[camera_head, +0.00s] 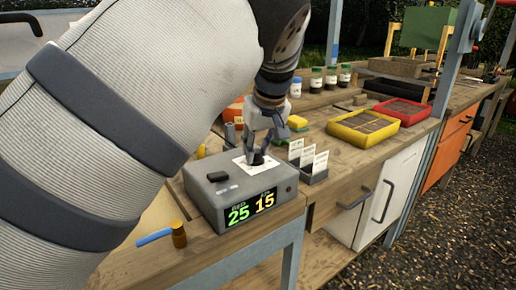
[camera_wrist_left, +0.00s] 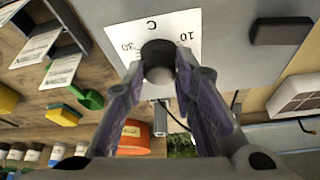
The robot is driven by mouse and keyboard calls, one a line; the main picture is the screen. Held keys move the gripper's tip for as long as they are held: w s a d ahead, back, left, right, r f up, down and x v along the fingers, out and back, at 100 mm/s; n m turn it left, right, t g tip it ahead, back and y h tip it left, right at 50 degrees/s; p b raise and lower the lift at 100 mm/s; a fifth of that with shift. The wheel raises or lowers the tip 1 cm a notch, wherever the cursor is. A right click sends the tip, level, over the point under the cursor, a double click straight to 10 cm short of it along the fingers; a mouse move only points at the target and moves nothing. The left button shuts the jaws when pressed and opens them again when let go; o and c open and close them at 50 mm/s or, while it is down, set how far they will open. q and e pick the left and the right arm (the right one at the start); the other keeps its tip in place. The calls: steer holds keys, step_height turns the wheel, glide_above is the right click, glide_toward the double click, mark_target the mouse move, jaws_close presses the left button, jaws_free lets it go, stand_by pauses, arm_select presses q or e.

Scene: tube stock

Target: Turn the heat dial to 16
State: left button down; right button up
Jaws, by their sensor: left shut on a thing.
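The grey heat control box (camera_head: 245,190) sits on the wooden bench. Its display (camera_head: 250,207) reads a green 25 on the left and an orange 15 on the right. The black heat dial (camera_wrist_left: 158,58) stands on a white scale card (camera_wrist_left: 160,28) with the marks 10, 30 and C showing. My left gripper (camera_head: 258,155) comes down onto the dial from above and is shut on it. In the left wrist view the fingers (camera_wrist_left: 160,75) lie on either side of the dial. My right gripper is in neither view.
A black button or switch (camera_head: 217,176) is on the box top. A card holder (camera_head: 310,165) stands just right of the box. A blue-handled mallet (camera_head: 178,234) lies in front at left. Yellow (camera_head: 364,128) and red (camera_head: 402,111) trays stand further back.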

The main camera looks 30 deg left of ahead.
arm_select(q)
steer(key=n, duration=0.2)
steer(key=n+g+b, duration=0.1)
steer(key=n, duration=0.1)
steer(key=n+g+b, duration=0.1)
steer(key=n, duration=0.1)
steer(key=shift+w+f+y, duration=0.3)
steer(key=shift+y, duration=0.1)
steer(key=shift+r+n+g+b, duration=0.15)
steer(key=shift+n+g+b, duration=0.75)
steer(key=shift+n, duration=1.1)
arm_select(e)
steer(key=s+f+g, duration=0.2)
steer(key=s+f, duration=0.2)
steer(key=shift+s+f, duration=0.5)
arm_select(q)
steer(key=c, duration=1.3)
jaws_free()
steer(key=shift+r, duration=0.1)
